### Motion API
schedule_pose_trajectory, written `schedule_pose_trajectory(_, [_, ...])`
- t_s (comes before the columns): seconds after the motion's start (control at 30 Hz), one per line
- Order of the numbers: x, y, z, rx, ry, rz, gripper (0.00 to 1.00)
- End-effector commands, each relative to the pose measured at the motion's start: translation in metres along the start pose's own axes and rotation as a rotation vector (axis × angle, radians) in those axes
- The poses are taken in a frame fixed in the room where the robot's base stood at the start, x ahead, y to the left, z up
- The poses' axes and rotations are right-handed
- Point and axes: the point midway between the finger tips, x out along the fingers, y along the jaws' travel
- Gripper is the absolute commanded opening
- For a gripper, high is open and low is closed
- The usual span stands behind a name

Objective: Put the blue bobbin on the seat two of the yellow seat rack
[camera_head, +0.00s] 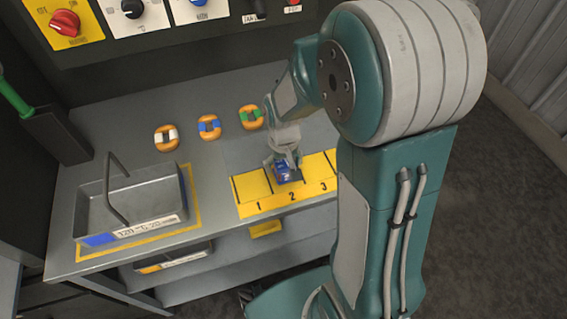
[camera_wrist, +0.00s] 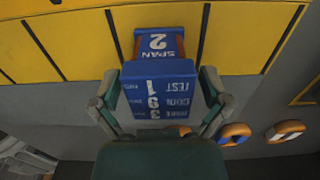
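The blue bobbin (camera_head: 283,172) is at the middle of the yellow seat rack (camera_head: 251,186), above the number 2. In the wrist view the bobbin (camera_wrist: 158,88) is a blue block with white lettering, between the fingers of my gripper (camera_wrist: 160,92). The fingertips lie against its left and right sides. In the head view my gripper (camera_head: 284,160) points down over seat two and partly covers it. A dark patch shows beside the bobbin. I cannot tell whether the bobbin rests fully on the seat.
Three orange rings with white (camera_head: 166,138), blue (camera_head: 209,127) and green (camera_head: 251,117) parts lie behind the rack on the grey bench. A grey metal tray (camera_head: 180,187) with a raised handle stands at the left. Seats one and three look empty. A control panel is at the back.

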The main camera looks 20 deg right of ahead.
Motion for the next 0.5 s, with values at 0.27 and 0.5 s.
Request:
schedule_pose_trajectory(0.27, [0.0,0.0,0.0,0.0,0.0,0.0,1.0])
schedule_pose_trajectory(0.5, [-0.023,0.0,-0.001,0.0,0.007,0.0,1.0])
